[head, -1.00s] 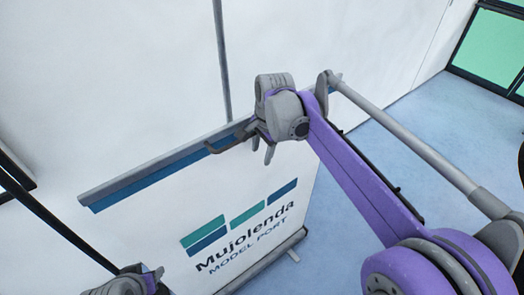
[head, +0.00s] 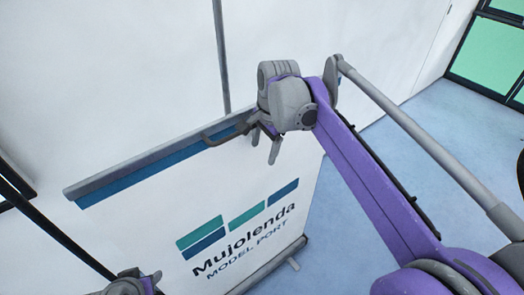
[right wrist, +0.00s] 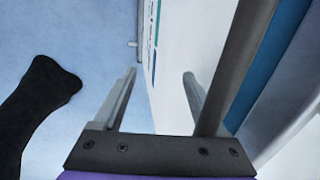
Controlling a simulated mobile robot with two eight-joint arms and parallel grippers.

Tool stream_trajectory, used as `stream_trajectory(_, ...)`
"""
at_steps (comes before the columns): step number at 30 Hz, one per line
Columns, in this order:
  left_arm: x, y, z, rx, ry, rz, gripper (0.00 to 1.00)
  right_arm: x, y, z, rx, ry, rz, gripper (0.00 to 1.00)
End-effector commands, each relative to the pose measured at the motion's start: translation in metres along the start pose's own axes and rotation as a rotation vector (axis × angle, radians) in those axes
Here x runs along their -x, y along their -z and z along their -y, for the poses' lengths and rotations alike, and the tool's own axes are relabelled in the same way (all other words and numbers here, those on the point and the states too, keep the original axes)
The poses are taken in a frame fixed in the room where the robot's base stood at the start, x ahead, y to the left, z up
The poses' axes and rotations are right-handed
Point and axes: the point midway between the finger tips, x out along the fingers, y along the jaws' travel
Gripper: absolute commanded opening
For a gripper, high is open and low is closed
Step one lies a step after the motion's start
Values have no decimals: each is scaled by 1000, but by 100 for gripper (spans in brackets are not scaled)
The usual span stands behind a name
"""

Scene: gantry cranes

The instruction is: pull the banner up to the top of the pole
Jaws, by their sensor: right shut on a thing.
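The white banner (head: 150,225) with blue-green blocks and "Mujolenda MODEL PORT" lettering is partly drawn up from its floor base (head: 275,265). The grey pole (head: 220,55) stands behind the banner and runs out of view at the top. My left gripper's arm end shows at the bottom left, fingertips hidden.
A white wall (head: 120,60) stands behind the banner. Blue floor (head: 400,130) lies open to the right, with a green-paned dark frame (head: 490,55) at the upper right. Dark bars (head: 45,225) cross the left side.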

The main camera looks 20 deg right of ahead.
Motion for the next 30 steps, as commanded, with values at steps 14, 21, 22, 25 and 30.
stream_trajectory(14,0,0,0,0,0,0,50,35,1,-3,-3,-7,0,45)
stream_trajectory(21,0,0,0,0,0,0,50,52,1,-4,-4,-8,0,45)
stream_trajectory(22,0,0,0,0,0,0,50,54,1,-4,-4,-8,0,46)
stream_trajectory(25,0,0,0,0,0,0,50,61,1,-4,-4,-8,0,48)
stream_trajectory(30,0,0,0,0,0,0,50,66,1,-4,-4,-8,-1,53)
